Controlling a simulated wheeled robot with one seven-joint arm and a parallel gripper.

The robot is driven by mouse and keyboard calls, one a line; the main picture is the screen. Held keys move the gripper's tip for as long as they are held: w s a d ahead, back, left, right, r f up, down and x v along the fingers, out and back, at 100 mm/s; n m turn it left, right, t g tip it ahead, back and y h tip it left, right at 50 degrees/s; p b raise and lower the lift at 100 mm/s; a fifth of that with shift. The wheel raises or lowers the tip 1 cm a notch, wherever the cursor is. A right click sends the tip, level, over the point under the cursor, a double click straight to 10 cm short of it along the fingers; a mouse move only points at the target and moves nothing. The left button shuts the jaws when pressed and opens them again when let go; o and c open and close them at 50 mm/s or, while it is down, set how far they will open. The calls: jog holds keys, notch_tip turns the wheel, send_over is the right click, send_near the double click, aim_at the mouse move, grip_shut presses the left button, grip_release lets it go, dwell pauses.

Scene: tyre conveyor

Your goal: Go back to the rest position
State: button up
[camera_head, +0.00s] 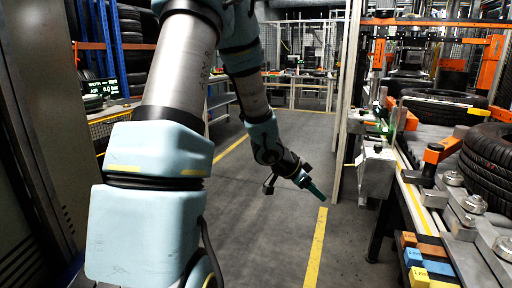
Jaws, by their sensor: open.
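My gripper (310,187) is at the end of my arm, near the middle of the camera_head view. It hangs in the air above the grey floor, pointing down and to the right, beside the yellow floor line. Its fingers look small and greenish, and I see nothing held in them. My arm's light blue and grey links fill the left half of the view and hide part of the floor and the background.
The conveyor (447,209) runs along the right side, with black tyres (489,160) and orange-black clamps. Coloured blocks (428,268) lie at its near end. A grey post (346,110) stands left of it. The floor (265,240) below my gripper is clear. Tyre racks stand at the back left.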

jog(key=s+a+r+n+t+y+p, duration=0.1)
jog(key=a+r+n+y, duration=0.2)
jog(key=a, duration=0.6)
jog(key=s+a+r+n+y, duration=0.1)
jog(key=a+n+y, duration=0.35)
jog(key=a, duration=0.45)
jog(key=s+a+n+g, duration=0.1)
jog(key=s+a+n, duration=0.2)
jog(key=s, duration=0.2)
jog(key=s+a+r+n+g, duration=0.1)
jog(key=s+a+n+g, duration=0.1)
jog(key=s, duration=0.4)
jog(key=shift+s+a+r+n+p, duration=0.25)
jog(key=shift+a+n+p, duration=0.25)
jog(key=shift+a, duration=0.35)
dwell(0.7)
